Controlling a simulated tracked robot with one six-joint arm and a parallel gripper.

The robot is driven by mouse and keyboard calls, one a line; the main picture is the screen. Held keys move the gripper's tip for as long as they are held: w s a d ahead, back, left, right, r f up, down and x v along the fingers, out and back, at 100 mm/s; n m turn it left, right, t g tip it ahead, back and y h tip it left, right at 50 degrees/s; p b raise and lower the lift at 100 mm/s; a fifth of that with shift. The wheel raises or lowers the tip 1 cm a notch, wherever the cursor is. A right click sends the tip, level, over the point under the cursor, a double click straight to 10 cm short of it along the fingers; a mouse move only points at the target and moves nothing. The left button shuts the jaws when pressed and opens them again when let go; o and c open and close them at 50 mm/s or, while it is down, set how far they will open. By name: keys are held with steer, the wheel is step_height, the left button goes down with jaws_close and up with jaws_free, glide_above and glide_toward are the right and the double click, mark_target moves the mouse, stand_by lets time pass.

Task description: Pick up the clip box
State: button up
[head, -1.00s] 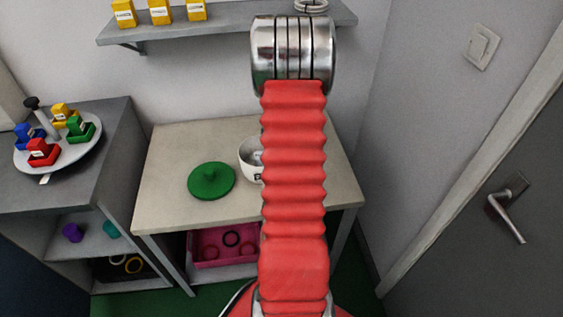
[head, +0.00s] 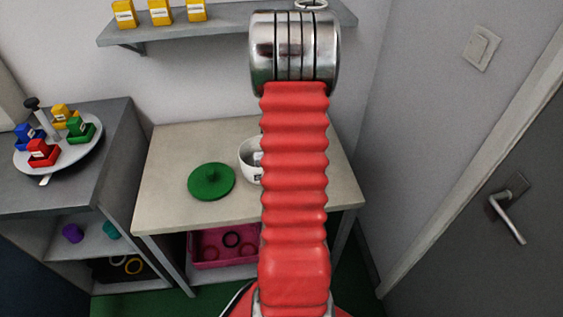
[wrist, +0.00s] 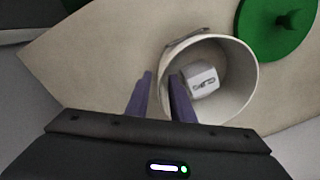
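The clip box is a small white box (wrist: 203,76) with a dark clip mark, lying inside a white round pot (wrist: 243,99). In the head view the pot (head: 246,153) stands on the table, partly hidden by my arm, and only a bit of the box shows. In the wrist view the fingers are left of the box, with the right finger overlapping the pot's left rim. In the head view my arm hides the gripper.
A green lid (head: 211,181) with a knob lies left of the pot on the beige table (head: 165,200). A wall shelf (head: 225,22) with yellow boxes is above. A round tray (head: 88,153) of coloured blocks is at left. A pink bin (head: 207,262) sits below the table.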

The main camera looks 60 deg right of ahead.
step_height(320, 180, up, 9)
steer(key=shift+s, duration=0.2)
stand_by(0.8)
steer(key=w+a+r+n+t, duration=0.15)
steer(key=a+r, duration=0.25)
steer(key=a, duration=0.4)
steer(key=w+a+r+n+h, duration=0.1)
steer(key=w+a+r+n, duration=0.25)
steer(key=a, duration=0.45)
steer(key=w+a+r+n+t, duration=0.1)
steer(key=w+a+r+n, duration=0.1)
steer(key=a+r, duration=0.45)
steer(key=s+a+r+n+t, duration=0.1)
steer(key=s+a+n, duration=0.3)
steer(key=a, duration=0.7)
steer(key=s+a+n+t+y, duration=0.1)
steer(key=s+a+n, duration=0.4)
steer(key=a, duration=0.6)
steer(key=shift+s+a+r, duration=0.2)
steer(key=shift+a+r, duration=0.1)
steer(key=shift+r, duration=0.05)
